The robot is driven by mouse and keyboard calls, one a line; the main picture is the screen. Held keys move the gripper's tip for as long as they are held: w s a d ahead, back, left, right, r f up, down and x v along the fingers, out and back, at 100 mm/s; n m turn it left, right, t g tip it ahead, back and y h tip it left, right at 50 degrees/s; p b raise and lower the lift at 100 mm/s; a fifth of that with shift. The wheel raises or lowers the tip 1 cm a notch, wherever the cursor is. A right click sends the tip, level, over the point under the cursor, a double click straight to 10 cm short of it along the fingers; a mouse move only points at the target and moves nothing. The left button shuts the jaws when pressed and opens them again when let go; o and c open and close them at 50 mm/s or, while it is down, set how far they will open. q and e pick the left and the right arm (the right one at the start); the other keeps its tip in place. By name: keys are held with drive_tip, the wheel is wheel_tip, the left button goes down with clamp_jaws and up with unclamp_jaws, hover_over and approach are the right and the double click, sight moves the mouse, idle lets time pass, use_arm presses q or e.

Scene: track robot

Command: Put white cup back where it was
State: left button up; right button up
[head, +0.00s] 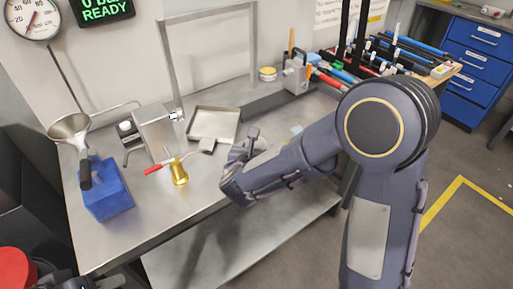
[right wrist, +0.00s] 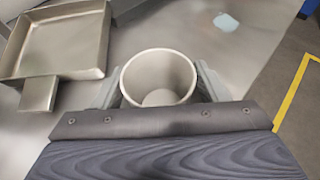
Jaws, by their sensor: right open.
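A pale grey-white cup (right wrist: 158,78) stands upright between the fingers of my right gripper (right wrist: 160,84) in the right wrist view. Its round mouth faces the camera and it looks empty. One finger is on each side, very close to the wall; I cannot tell if they touch it. The right gripper is open. In the head view my right gripper (head: 243,150) is low over the front right part of the metal bench (head: 225,185), and my arm mostly hides the cup there. A dark part at the bottom left edge may be my left gripper (head: 98,283), but its fingers are unclear.
A square metal pan (head: 213,124) lies left of the gripper; it also shows in the right wrist view (right wrist: 65,42). Coloured tools (head: 350,75) line the back right.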

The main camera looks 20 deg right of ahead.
drive_tip(key=shift+r, duration=0.15)
drive_tip(key=shift+s+a+r, duration=0.1)
drive_tip(key=shift+r, duration=0.05)
drive_tip(key=p+v, duration=0.1)
drive_tip(key=v, duration=1.1)
drive_tip(key=s+d+f+m+g+y, duration=0.2)
drive_tip(key=s+d+f+m+g, duration=0.2)
drive_tip(key=s+d+m+g, duration=0.75)
drive_tip(key=s+r+m+t+y, duration=0.1)
drive_tip(key=s+m+t+y, duration=0.1)
drive_tip(key=m, duration=0.8)
drive_tip(key=s+a+r+m+t+y, duration=0.1)
drive_tip(key=s+m+y, duration=0.4)
drive_tip(key=m, duration=0.6)
drive_tip(key=shift+a+r+t+y, duration=0.3)
drive_tip(key=shift+r+t, duration=0.25)
drive_tip(key=shift+t, duration=0.3)
